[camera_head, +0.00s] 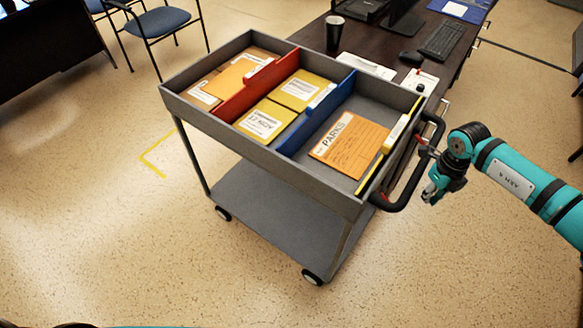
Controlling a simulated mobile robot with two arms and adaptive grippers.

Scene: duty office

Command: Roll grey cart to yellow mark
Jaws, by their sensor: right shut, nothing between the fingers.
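The grey cart (265,200) stands on the floor in the middle of the view, with a tray top, a lower shelf and small black wheels. Its black handle (400,200) is on the right end. My right gripper (431,196) is shut and empty, right beside the handle; whether it touches the handle I cannot tell. The yellow mark (153,160) is a corner of tape on the floor to the left of the cart. My left gripper is not in view.
A dark desk (385,50) stands close behind the cart. A blue chair (158,22) is at the back left. Floor on the left is clear.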

